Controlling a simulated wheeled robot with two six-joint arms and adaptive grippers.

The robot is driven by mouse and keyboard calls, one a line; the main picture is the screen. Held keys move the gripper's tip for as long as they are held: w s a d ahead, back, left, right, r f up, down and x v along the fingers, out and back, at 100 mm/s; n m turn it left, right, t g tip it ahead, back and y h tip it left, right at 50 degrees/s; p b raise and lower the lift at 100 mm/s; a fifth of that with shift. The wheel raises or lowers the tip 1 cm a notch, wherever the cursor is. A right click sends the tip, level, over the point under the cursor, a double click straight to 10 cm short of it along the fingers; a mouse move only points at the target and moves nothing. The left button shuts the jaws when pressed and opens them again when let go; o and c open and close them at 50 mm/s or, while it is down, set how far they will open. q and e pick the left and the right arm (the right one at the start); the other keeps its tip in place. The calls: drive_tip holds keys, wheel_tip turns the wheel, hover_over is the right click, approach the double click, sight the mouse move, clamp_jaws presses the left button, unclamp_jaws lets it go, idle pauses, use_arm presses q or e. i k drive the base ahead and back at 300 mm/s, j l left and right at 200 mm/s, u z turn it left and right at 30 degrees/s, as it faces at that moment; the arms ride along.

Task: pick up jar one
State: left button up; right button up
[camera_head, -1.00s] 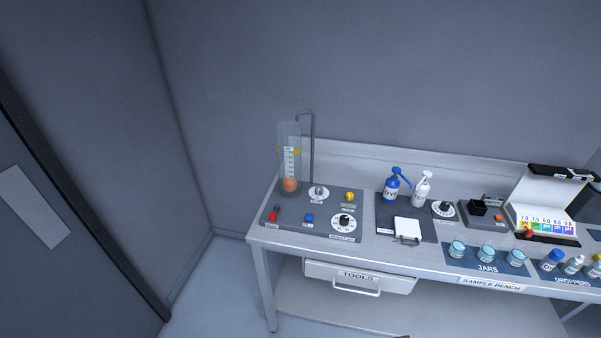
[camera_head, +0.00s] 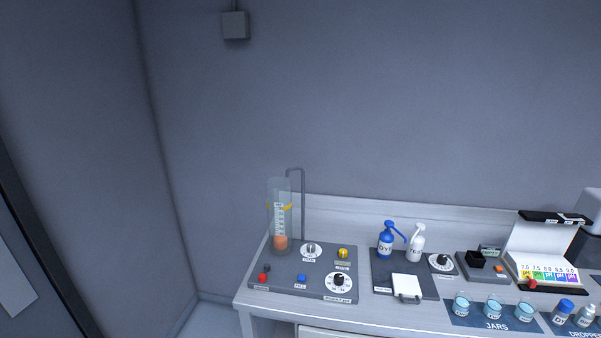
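Three clear jars with light blue contents stand in a row on a dark blue mat (camera_head: 462,321) marked JARS, at the lower right of the head view. They are a left jar (camera_head: 461,304), a middle jar (camera_head: 493,307) and a right jar (camera_head: 525,310). Their small labels are too small to read, so I cannot tell which is jar one. Neither of my grippers is in view.
The bench (camera_head: 336,218) holds a control panel (camera_head: 318,285) with a clear cylinder (camera_head: 279,215). Blue (camera_head: 386,246) and white (camera_head: 416,247) pump bottles stand mid-bench. Right are a colour chart (camera_head: 548,276) and dropper bottles (camera_head: 562,312). A wall is at left.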

sight(463, 302)
drive_tip(key=z, duration=1.35)
